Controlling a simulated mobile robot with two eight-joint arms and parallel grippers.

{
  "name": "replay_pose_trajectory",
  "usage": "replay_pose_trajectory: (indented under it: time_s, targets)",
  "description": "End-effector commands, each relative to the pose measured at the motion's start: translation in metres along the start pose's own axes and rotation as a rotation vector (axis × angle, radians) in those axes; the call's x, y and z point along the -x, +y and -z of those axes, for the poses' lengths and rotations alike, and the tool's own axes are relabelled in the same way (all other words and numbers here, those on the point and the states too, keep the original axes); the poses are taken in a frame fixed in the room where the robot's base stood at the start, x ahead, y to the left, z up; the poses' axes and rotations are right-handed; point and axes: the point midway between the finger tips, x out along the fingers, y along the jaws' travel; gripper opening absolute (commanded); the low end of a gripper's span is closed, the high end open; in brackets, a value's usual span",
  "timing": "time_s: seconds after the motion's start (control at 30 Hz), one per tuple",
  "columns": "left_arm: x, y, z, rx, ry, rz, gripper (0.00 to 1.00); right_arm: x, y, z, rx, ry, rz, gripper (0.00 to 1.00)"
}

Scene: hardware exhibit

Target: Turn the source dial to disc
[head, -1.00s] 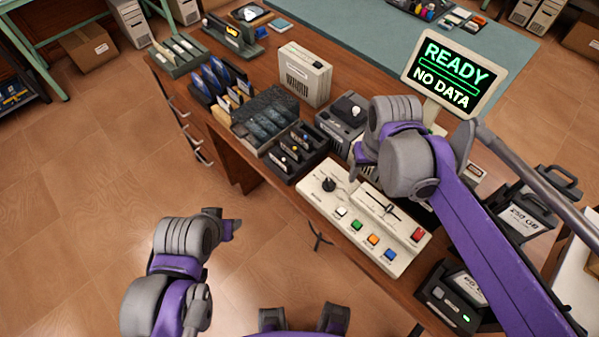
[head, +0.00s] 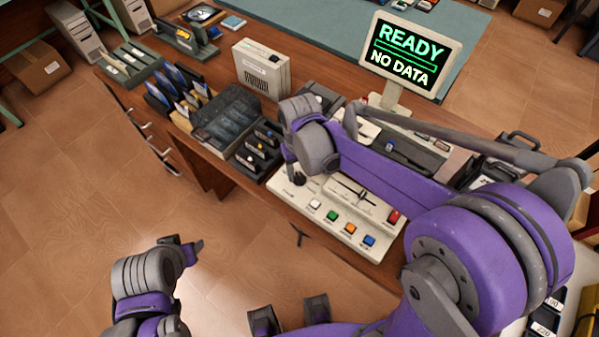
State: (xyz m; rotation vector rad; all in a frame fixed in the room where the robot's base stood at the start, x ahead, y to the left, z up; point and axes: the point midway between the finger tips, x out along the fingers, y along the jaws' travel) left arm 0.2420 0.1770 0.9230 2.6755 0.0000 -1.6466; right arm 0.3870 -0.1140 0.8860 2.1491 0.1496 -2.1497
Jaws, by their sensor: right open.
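The source dial (head: 298,179) is a small black knob at the left end of the cream control panel (head: 330,222). The panel also has a slider (head: 360,197) and a row of coloured buttons. My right gripper (head: 289,164) points down just above and behind the dial in the picture; its fingers are mostly hidden by its own wrist. It is open, and I cannot tell whether it touches the dial. My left gripper (head: 191,249) hangs over the floor at lower left, away from the desk; its jaw opening is unclear. The dial's labels are too small to read.
A monitor (head: 412,55) reading "READY NO DATA" stands behind the panel. A black rack (head: 258,150), a grey cartridge tray (head: 228,118) and a cream box (head: 261,68) stand left of and behind it. My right arm covers the panel's right rear. Open floor lies left.

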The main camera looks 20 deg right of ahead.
Motion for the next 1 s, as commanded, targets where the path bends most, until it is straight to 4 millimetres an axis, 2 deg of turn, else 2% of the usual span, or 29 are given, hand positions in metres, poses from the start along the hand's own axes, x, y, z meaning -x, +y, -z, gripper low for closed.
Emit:
replay_pose_trajectory:
  time_s: [0.13,0.4,0.47,0.7,1.0]
  targets:
    - [-0.0009,0.0000,-0.0009,0.000,-0.001,0.000,0.50,-0.0102,0.0001,-0.0002,0.000,0.000,0.000,0.49]
    - [-0.0009,0.0000,-0.0008,0.000,-0.001,0.000,0.50,-0.0115,0.0001,-0.0002,0.000,0.000,0.000,0.49]
    - [-0.0009,0.0000,-0.0008,0.000,-0.001,0.000,0.50,-0.0115,0.0001,-0.0002,0.000,0.000,0.000,0.42]
    - [-0.0009,0.0000,-0.0009,0.000,-0.001,0.000,0.50,-0.0114,0.0001,-0.0002,0.000,0.000,0.000,0.00]
    - [-0.0010,0.0000,-0.0009,0.000,-0.001,0.000,0.50,-0.0113,0.0001,-0.0003,0.002,0.000,0.000,0.00]
